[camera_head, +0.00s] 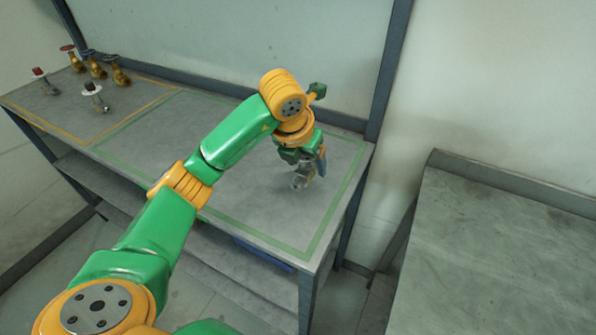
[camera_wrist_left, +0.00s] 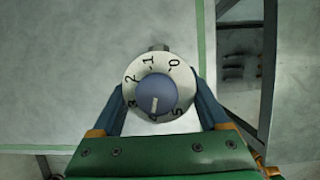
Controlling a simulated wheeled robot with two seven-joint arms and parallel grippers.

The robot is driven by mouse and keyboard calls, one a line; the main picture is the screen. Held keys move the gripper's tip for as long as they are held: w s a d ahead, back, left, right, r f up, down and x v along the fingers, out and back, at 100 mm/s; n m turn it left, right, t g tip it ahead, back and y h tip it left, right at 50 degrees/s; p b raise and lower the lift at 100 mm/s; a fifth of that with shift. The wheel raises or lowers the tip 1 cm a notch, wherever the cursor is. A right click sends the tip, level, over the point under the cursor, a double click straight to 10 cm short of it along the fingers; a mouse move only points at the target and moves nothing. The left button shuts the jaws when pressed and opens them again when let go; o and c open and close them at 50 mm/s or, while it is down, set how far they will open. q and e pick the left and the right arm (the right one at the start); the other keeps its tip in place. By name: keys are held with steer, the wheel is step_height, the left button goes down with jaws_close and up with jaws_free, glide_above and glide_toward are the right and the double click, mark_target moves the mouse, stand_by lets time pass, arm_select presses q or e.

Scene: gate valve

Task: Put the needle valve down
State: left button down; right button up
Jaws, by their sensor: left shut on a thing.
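The needle valve (camera_head: 300,181) is a small grey metal piece below my left gripper (camera_head: 307,164) in the head view. In the left wrist view, the needle valve (camera_wrist_left: 155,92) shows a round white dial with numbers and a blue knob. The blue fingers of my left gripper are shut on it from both sides. It is over the green-outlined area (camera_head: 240,185) of the table, near its right end. I cannot tell whether its underside touches the tabletop. My right gripper is out of view.
The green-outlined area looks otherwise clear. Another grey table (camera_head: 510,265) stands at right, beyond a gap.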

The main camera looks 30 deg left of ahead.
mark_target(298, 168)
arm_select(q)
steer(key=f+p, duration=0.1)
steer(key=f, duration=0.1)
steer(key=a+f, duration=0.1)
steer(key=f, duration=0.1)
steer(key=shift+w+a+p, duration=0.1)
steer(key=shift+a+p, duration=0.1)
steer(key=shift+p, duration=0.2)
steer(key=shift+f, duration=0.25)
steer(key=shift+w+f, duration=0.1)
steer(key=shift+w, duration=0.05)
jaws_free()
steer(key=b+v, duration=0.2)
steer(key=v, duration=0.5)
steer(key=p+v, duration=0.1)
steer(key=v, duration=0.4)
